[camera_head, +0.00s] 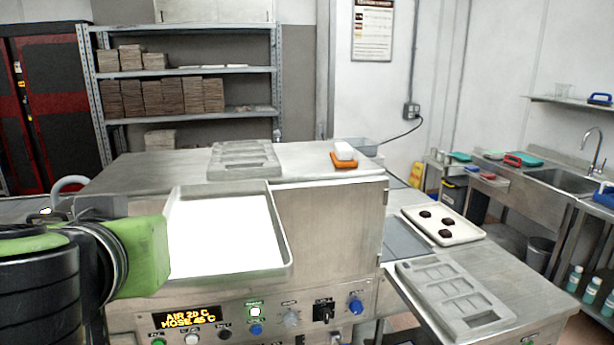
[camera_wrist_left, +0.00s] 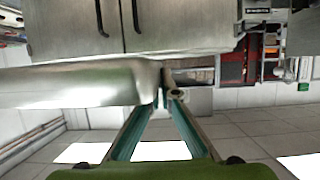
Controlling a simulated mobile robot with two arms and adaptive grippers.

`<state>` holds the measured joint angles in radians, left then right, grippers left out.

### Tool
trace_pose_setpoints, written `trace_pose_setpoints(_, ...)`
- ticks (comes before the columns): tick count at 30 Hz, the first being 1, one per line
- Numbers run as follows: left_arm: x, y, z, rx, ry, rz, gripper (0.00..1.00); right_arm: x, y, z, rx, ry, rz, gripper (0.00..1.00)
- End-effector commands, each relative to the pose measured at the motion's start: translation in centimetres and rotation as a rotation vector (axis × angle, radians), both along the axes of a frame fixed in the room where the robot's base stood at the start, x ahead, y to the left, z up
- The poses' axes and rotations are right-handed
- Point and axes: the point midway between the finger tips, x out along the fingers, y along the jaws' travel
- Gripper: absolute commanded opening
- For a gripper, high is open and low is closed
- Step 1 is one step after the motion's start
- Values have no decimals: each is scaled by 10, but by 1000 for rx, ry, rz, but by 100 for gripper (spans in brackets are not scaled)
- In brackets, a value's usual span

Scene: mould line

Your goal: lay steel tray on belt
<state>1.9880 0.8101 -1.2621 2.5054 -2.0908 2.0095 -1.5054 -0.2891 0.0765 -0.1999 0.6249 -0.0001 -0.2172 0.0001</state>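A steel tray (camera_head: 280,232) with a bright white inner face is tilted up toward me in front of the machine in the head view. Its rim and side also show in the wrist view (camera_wrist_left: 75,88). My left gripper (camera_wrist_left: 168,95) has its two fingers converged at the tray's end and appears shut on its rim. In the head view its green body (camera_head: 145,258) is left of the tray and the fingertips are hidden. A dark grey strip that looks like the belt (camera_head: 405,240) runs right of the machine. My right gripper is out of view.
A pale tray (camera_head: 468,232) with several dark pieces lies right of the strip. One grey mould (camera_head: 455,300) lies on the right table, another (camera_head: 245,160) on the machine top near an orange-and-white block (camera_head: 344,157). Knobs and a display (camera_head: 187,318) line the front panel.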

Motion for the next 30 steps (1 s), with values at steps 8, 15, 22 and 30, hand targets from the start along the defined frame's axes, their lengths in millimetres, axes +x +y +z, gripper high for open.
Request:
trace_pose_setpoints(8, 1, -45, -64, 13, -6, 64, 0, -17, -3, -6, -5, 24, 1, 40)
trace_pose_setpoints(15, -7, -69, -126, 12, -6, 167, 0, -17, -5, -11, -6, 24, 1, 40)
trace_pose_setpoints(22, -23, -79, -196, 10, -2, 313, 0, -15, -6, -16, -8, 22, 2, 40)
trace_pose_setpoints(30, -45, -45, -281, 5, -9, 575, 0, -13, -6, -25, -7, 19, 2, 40)
